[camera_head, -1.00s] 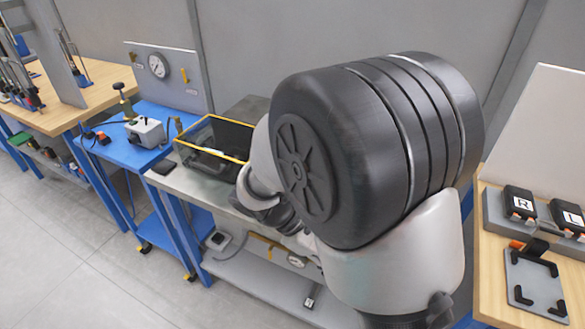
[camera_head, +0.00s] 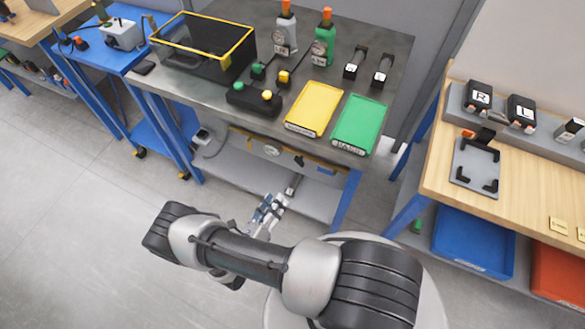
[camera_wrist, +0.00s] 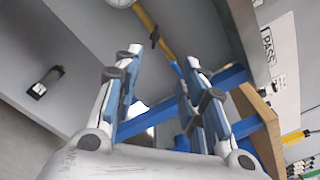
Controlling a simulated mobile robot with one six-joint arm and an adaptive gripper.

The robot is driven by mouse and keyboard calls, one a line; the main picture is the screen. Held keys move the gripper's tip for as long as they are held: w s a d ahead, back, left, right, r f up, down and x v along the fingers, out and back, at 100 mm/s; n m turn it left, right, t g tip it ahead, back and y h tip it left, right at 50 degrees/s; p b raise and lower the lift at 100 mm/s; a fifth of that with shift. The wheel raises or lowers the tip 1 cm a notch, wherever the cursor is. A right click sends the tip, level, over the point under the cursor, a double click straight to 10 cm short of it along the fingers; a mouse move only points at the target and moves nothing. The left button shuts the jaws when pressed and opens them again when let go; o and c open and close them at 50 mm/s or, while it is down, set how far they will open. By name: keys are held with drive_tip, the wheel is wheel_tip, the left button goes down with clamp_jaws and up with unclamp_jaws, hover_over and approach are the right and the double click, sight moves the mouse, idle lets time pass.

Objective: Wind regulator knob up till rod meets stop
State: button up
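Two regulator-like units stand at the back of the grey metal table: a grey one (camera_head: 286,40) and a green one (camera_head: 323,45). Each has an orange knob on top, the grey unit's knob (camera_head: 286,8) and the green unit's knob (camera_head: 327,15). Which one the task means, and the rod and stop, I cannot make out. My gripper (camera_head: 275,203) is in front of the table, apart from both units. In the wrist view my gripper (camera_wrist: 160,65) has its fingers spread with nothing between them.
The metal table (camera_head: 205,88) also holds a yellow-rimmed black bin (camera_head: 200,55), a yellow tray (camera_head: 313,108), a green tray (camera_head: 359,125) and two small black devices (camera_head: 355,62). A lower shelf (camera_head: 318,195) lies beneath. A wooden bench (camera_head: 535,170) stands right; floor at left is clear.

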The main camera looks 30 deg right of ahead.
sight(300, 160)
drive_tip(key=w+d+f+n+b, duration=0.1)
drive_tip(key=w+d+b, duration=0.1)
drive_tip(key=w+d, duration=0.8)
drive_tip(key=d, duration=0.3)
drive_tip(key=shift+d, duration=0.3)
drive_tip(key=shift+w+f, duration=0.1)
drive_tip(key=shift+c, duration=0.5)
clamp_jaws()
